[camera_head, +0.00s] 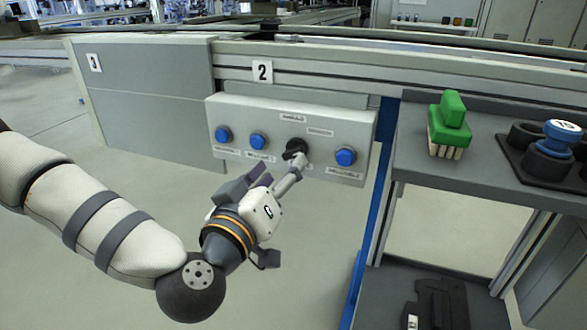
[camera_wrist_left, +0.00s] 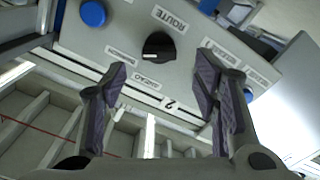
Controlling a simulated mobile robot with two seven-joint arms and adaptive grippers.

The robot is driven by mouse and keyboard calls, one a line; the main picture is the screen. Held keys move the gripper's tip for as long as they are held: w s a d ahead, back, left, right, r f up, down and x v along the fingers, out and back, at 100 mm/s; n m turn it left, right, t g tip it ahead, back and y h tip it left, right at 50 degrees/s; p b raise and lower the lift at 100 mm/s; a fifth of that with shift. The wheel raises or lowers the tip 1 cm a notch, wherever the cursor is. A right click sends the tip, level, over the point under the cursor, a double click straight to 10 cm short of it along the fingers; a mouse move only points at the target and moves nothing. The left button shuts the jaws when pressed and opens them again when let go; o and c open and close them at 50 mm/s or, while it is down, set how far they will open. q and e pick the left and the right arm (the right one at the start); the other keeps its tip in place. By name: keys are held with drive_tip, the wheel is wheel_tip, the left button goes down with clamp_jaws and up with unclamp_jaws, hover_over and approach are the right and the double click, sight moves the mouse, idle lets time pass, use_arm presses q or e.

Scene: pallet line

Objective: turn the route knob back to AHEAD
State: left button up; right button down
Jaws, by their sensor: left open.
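The route knob (camera_head: 295,147) is a black dial on the grey control panel (camera_head: 237,107) below sign 2. In the left wrist view the knob (camera_wrist_left: 159,47) appears upside down, with the ROUTE label (camera_wrist_left: 170,20) above it and the AHEAD label (camera_wrist_left: 146,83) below it. A white mark shows at the knob's lower left edge; I cannot tell exactly which label it points at. My left gripper (camera_head: 285,170) is open in front of the panel, partly covering the knob in the head view. In the wrist view its fingers (camera_wrist_left: 160,85) are spread either side of the knob, apart from it.
Blue buttons (camera_head: 222,134) flank the knob on the panel, one close on its right (camera_head: 345,156). A blue post (camera_head: 372,220) stands between panel and shelf.

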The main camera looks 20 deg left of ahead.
sight(292, 156)
use_arm(q)
drive_tip(key=w, duration=0.5)
drive_tip(key=shift+w+d+b, duration=0.15)
drive_tip(key=shift+w+b, duration=0.05)
drive_tip(key=shift+b, duration=0.1)
drive_tip(key=c, duration=1.2)
drive_tip(key=shift+o, duration=0.2)
